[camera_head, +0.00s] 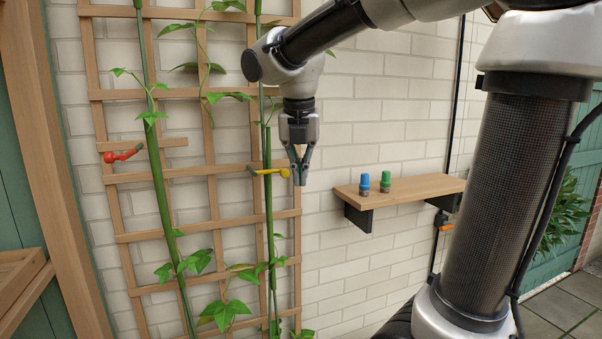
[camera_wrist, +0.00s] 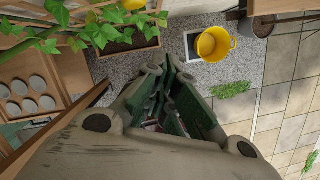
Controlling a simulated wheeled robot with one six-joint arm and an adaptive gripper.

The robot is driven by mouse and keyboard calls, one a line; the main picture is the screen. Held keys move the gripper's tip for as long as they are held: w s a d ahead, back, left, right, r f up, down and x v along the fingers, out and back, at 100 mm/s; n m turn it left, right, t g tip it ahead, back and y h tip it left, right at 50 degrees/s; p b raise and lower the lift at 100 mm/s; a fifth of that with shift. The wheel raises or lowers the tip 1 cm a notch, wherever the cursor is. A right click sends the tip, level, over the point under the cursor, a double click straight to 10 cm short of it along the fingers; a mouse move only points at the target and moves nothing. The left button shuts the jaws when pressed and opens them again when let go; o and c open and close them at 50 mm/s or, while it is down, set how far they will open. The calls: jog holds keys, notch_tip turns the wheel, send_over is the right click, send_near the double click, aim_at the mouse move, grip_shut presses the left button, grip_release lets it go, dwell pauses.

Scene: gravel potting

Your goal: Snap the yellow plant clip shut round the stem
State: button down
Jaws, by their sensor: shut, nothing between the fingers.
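The yellow plant clip (camera_head: 268,172) sits at the green stem (camera_head: 268,205) on the right side of the trellis, roughly level with a wooden slat. Its right end reaches toward my gripper (camera_head: 300,180). My gripper points down just right of the clip, its fingers together and empty. I cannot tell whether the fingertips touch the clip, or whether the clip is open or closed.
A red clip (camera_head: 122,156) is by the left stem (camera_head: 158,175). A wooden shelf (camera_head: 420,188) on the brick wall holds a blue-capped (camera_head: 365,183) and a green-capped item (camera_head: 385,181). A yellow bucket (camera_wrist: 214,44) stands below, near a planter (camera_wrist: 130,46).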

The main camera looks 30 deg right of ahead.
jog(key=d+v, duration=0.1)
jog(key=v, duration=0.8)
jog(key=shift+r, duration=0.4)
jog(key=s+d+f+m+t, duration=0.1)
jog(key=s+d+f+m, duration=0.2)
jog(key=s+f+m, duration=0.5)
jog(key=s+d+f+m+t+y, duration=0.1)
jog(key=s+d+f+m, duration=0.2)
jog(key=m, duration=1.9)
jog(key=s+f, duration=0.4)
jog(key=f, duration=0.2)
jog(key=shift+s+d, duration=0.3)
jog(key=shift+s, duration=0.05)
